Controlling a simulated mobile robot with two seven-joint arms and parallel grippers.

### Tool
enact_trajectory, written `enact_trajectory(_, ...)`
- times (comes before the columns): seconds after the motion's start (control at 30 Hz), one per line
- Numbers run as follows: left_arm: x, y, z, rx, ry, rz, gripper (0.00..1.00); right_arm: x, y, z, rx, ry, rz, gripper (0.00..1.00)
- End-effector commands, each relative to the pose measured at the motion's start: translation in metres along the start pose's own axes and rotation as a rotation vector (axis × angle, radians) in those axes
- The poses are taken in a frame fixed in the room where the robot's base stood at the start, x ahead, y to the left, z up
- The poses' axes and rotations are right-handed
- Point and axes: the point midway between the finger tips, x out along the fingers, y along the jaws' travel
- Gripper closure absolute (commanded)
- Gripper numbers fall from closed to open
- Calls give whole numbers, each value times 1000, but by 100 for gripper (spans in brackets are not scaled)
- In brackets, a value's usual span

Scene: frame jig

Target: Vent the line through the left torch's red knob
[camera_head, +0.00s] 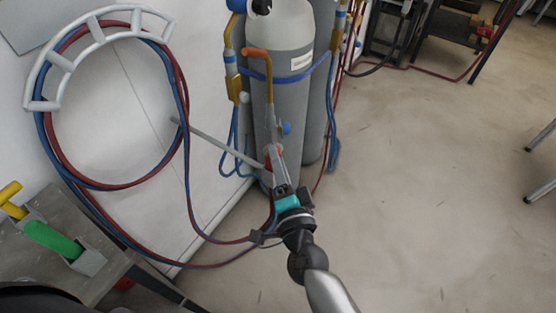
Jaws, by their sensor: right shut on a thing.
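A torch with a bent copper-coloured tip (268,75) stands in front of a grey gas cylinder (292,35). A blue knob (285,128) shows on the right of its body. The red knob (267,160) shows lower down on the left, partly hidden by my right gripper (274,155). My right gripper reaches up from below and is shut on the red knob. Its fingers hide much of the torch's lower body. My left gripper is not in view.
Red and blue hoses (186,165) loop from a white wall rack (55,65) down to the torch. A grey rod (210,138) sticks out leftward from near the torch. A grey bench (60,268) with green and yellow handles is lower left.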

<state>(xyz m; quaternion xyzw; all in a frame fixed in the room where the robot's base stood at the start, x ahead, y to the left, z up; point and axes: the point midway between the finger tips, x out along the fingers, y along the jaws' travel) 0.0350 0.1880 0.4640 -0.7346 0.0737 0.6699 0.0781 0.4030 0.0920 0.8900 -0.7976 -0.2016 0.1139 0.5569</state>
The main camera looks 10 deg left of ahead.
Motion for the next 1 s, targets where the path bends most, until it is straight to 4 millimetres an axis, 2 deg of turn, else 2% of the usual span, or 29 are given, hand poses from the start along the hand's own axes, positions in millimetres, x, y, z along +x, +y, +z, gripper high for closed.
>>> enact_trajectory(0.47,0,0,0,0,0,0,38,0,0,0,17,0,0,100)
enact_trajectory(0.5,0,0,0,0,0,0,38,0,0,0,17,0,0,65)
enact_trajectory(0.73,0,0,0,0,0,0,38,0,0,0,15,0,0,39)
enact_trajectory(1.0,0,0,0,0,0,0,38,-1,0,0,14,0,0,38)
